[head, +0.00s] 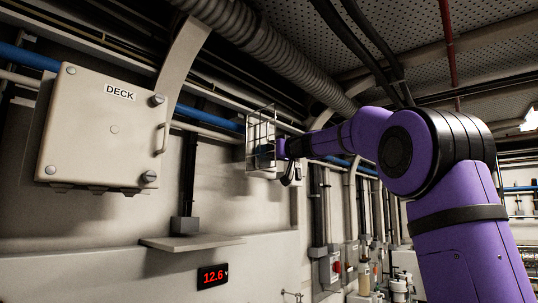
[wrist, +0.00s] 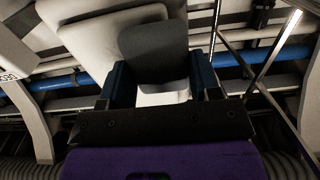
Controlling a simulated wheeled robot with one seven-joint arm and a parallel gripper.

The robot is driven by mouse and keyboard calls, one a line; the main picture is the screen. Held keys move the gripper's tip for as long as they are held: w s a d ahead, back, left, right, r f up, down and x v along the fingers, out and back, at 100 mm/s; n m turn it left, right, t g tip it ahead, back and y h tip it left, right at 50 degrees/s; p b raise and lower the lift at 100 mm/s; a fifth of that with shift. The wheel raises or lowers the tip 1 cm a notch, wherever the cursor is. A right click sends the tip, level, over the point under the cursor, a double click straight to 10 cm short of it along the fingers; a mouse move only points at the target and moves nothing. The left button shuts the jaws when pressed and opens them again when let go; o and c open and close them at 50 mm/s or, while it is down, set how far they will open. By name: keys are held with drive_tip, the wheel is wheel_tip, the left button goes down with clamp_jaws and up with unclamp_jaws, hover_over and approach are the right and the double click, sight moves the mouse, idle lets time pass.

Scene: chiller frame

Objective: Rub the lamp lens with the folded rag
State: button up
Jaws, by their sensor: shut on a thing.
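The folded rag (wrist: 153,45) is a dark grey, flat pad between the two blue fingers of my gripper (wrist: 158,68) in the wrist view. My gripper is shut on it. In the head view my gripper (head: 267,150) is at the wire guard (head: 261,117) on the wall, with its fingers partly behind the bars. A pale lamp housing (head: 251,157) shows behind the guard. In the wrist view a pale surface (wrist: 115,35) lies beyond the rag. I cannot tell whether the rag touches it, and I cannot make out the lens clearly.
Metal guard bars (wrist: 272,57) run close to the right of my fingers in the wrist view. A box marked DECK (head: 100,130) is on the wall to the left. A small ledge (head: 192,242) and a red display (head: 213,276) are below. A blue pipe (head: 215,120) runs behind.

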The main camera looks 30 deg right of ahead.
drive_tip(key=shift+w+a, duration=0.15)
drive_tip(key=shift+w, duration=0.2)
drive_tip(key=w+d, duration=0.3)
drive_tip(key=d, duration=0.4)
drive_tip(key=shift+d, duration=0.35)
idle(0.6)
drive_tip(key=shift+s+a, duration=0.5)
drive_tip(key=shift+a, duration=0.8)
drive_tip(key=shift+s+a, duration=0.5)
drive_tip(key=shift+a, duration=0.8)
drive_tip(key=shift+s+a, duration=0.5)
drive_tip(key=shift+a, duration=0.8)
drive_tip(key=v, duration=0.6)
